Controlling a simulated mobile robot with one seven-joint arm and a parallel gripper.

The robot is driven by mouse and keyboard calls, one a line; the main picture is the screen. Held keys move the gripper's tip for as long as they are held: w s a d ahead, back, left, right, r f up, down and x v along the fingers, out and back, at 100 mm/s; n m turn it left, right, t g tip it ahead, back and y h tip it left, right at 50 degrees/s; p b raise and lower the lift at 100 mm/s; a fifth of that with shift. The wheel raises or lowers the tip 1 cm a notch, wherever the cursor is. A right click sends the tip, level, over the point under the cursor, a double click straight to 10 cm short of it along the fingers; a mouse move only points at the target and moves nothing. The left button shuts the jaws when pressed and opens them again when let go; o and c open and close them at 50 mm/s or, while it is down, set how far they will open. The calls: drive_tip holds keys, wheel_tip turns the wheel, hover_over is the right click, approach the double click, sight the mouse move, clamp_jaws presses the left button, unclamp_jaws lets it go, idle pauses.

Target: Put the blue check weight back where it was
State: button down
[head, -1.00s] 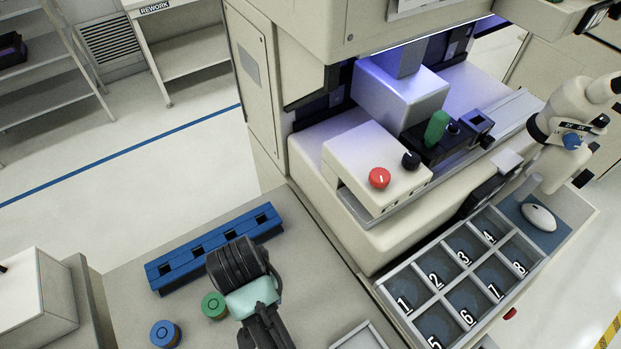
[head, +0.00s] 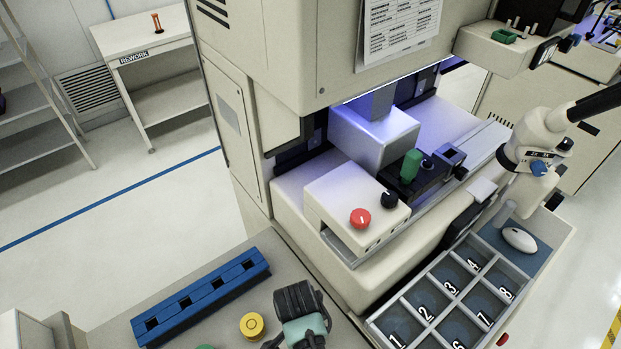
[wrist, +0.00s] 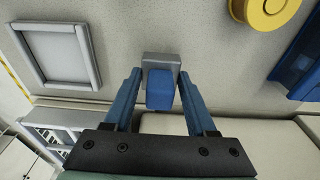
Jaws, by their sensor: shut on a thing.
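The blue check weight (wrist: 160,90) shows in the middle of the wrist view as a blue block with a grey part at its far end. My gripper (wrist: 160,75) is shut on it, with one blue finger on each side. In the head view my gripper (head: 304,328) is at the bottom edge, over the bench beside the machine, just right of a yellow round piece (head: 251,325). Its fingertips and the weight are hidden there. I cannot tell whether the weight touches the bench.
A blue slotted rack (head: 205,297) lies left on the bench; a green round piece (head: 205,347) is barely in view. A grey-framed tray (wrist: 90,45) lies left in the wrist view. The machine has a red knob (head: 360,218) and a green block (head: 411,166). A numbered compartment tray (head: 408,305) stands right.

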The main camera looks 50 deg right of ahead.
drive_tip(key=shift+f, duration=1.35)
drive_tip(key=shift+f, duration=0.15)
drive_tip(key=shift+c, duration=1)
unclamp_jaws()
